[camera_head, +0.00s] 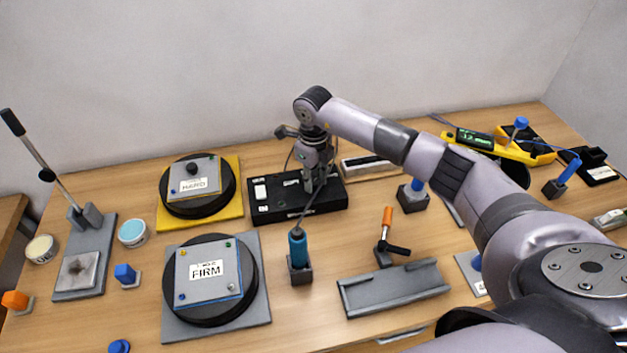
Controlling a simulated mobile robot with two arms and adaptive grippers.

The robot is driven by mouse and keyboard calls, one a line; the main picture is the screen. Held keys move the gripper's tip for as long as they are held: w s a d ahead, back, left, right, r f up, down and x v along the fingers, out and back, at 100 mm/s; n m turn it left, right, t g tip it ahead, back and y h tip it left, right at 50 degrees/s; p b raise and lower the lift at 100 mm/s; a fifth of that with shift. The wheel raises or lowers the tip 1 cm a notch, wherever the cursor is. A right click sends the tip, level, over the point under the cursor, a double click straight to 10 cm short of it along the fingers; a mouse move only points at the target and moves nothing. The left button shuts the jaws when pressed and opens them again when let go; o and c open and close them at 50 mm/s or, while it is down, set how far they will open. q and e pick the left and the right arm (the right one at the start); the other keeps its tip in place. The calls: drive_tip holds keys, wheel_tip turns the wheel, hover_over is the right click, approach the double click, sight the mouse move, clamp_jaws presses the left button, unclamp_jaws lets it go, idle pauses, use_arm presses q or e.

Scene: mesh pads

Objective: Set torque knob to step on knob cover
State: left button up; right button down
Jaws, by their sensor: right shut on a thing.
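The black torque controller box (273,205) sits at the middle back of the table, with a white switch and small labels on its top. My right gripper (315,184) points down at the right part of this box. It is shut on the torque knob, which is mostly hidden by the fingers, so its setting cannot be read. A blue-handled electric screwdriver (298,249) stands upright in a dark holder in front of the box, with a cable running up toward it. My left gripper is not in view.
Two round black pads, marked HARD (194,186) and FIRM (208,270), lie to the left. A lever press (85,250) stands at far left. A grey tray (394,288) and an orange-handled tool (387,225) are front right. My right arm spans the right side.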

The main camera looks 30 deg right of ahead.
sight(314, 181)
drive_tip(key=shift+m, duration=1)
drive_tip(key=c, duration=1.3)
unclamp_jaws()
wheel_tip(314, 181, up, 12)
